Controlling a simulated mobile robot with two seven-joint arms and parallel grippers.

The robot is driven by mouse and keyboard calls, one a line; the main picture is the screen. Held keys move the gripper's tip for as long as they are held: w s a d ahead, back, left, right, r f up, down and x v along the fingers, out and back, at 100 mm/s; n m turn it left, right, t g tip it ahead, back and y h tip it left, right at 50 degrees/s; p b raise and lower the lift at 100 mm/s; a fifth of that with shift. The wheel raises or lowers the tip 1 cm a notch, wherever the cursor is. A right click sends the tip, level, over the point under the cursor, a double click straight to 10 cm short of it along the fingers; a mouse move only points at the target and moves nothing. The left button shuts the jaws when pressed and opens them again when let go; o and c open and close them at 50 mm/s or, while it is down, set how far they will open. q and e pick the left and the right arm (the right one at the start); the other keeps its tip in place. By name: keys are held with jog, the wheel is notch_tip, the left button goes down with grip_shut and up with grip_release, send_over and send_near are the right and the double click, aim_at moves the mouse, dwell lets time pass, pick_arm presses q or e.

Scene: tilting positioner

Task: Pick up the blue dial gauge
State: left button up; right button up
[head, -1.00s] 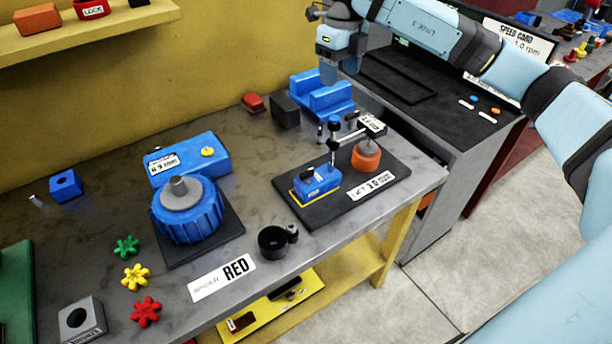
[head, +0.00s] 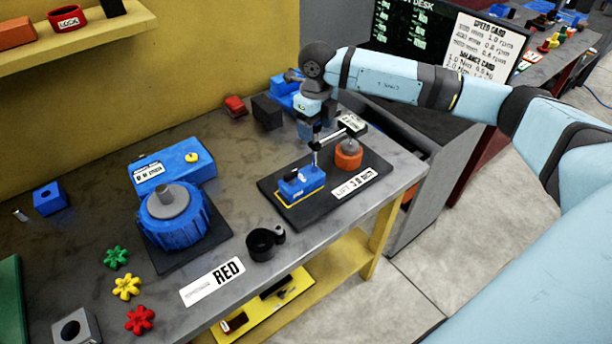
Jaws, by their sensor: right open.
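The blue dial gauge (head: 302,184) stands on a dark mat (head: 372,192), its blue base inside a yellow outline. A post rises from the base, and a thin arm reaches right toward a white label above an orange weight (head: 348,157). My right gripper (head: 314,128) is at the upper end of the post, pointing down. It is open; its fingertips are small and partly merge with the post and the blue block behind, so I cannot tell if they touch the post. My left gripper is out of view.
A blue turntable (head: 178,215) stands to the left. A black cup (head: 262,245) stands in front of the mat, near the bench edge. A dark block (head: 267,112), a red piece (head: 235,105) and a blue cradle (head: 287,90) stand behind.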

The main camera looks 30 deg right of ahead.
jog(key=shift+f, duration=0.15)
grip_shut()
